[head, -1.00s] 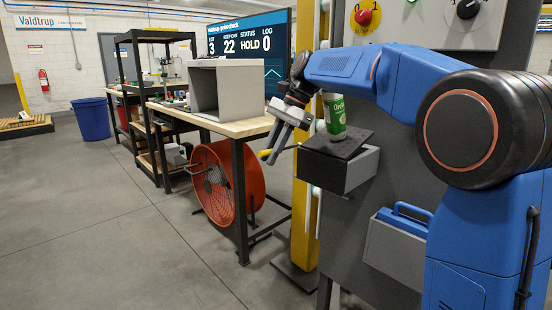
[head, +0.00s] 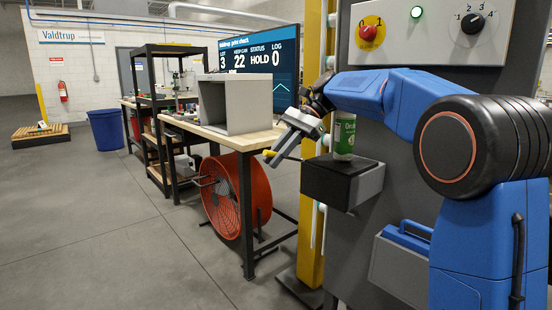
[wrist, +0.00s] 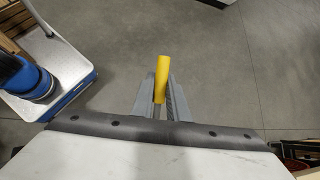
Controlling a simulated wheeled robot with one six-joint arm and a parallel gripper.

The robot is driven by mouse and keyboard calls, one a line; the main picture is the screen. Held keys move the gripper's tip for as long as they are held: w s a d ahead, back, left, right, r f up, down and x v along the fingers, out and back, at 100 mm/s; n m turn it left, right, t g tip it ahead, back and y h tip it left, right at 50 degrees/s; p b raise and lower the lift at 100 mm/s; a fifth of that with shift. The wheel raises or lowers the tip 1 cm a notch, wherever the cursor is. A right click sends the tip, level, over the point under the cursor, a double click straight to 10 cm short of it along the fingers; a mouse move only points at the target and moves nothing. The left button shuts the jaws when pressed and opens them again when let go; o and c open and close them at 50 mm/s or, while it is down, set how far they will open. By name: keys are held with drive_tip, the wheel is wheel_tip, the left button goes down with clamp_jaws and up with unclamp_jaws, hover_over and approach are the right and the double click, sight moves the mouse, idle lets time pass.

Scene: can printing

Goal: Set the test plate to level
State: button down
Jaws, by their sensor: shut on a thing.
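A dark test plate (head: 368,165) tops a black-and-grey box (head: 370,188) on the grey machine. It looks close to level; its exact tilt I cannot tell. A green-and-white can (head: 344,136) stands upright on it. My gripper (head: 271,152) is left of the plate. It is shut on a yellow handle (head: 269,153), whose thin bar runs right towards the machine. In the wrist view the yellow handle (wrist: 162,68) sticks out between the fingertips of my gripper (wrist: 161,84). The handle's pivot is hidden.
The grey machine has a red knob (head: 371,33), a green light (head: 416,12) and a dial (head: 472,22). A yellow post (head: 311,240) stands behind my gripper. A workbench (head: 225,133) with an orange fan (head: 237,195) is at left.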

drive_tip(key=shift+r, duration=0.2)
drive_tip(key=c, duration=1.7)
unclamp_jaws()
drive_tip(key=shift+d, duration=0.15)
wheel_tip(320, 180, up, 10)
drive_tip(key=shift+f, duration=0.1)
drive_tip(key=s+d+f+n+t+h, duration=0.2)
drive_tip(key=s+d+f, duration=0.5)
drive_tip(key=s+f, duration=0.4)
drive_tip(key=s+d+f+n+t+h, duration=0.3)
drive_tip(key=s+d+f+n, duration=0.2)
drive_tip(key=s+d+f, duration=0.3)
drive_tip(key=s+d+f+n+t+h, duration=0.3)
drive_tip(key=s+d+f, duration=0.4)
drive_tip(key=s+f, duration=0.9)
drive_tip(key=shift+s+d+f+n, duration=0.1)
drive_tip(key=shift+s+d+n, duration=0.2)
drive_tip(key=shift+d+n, duration=0.1)
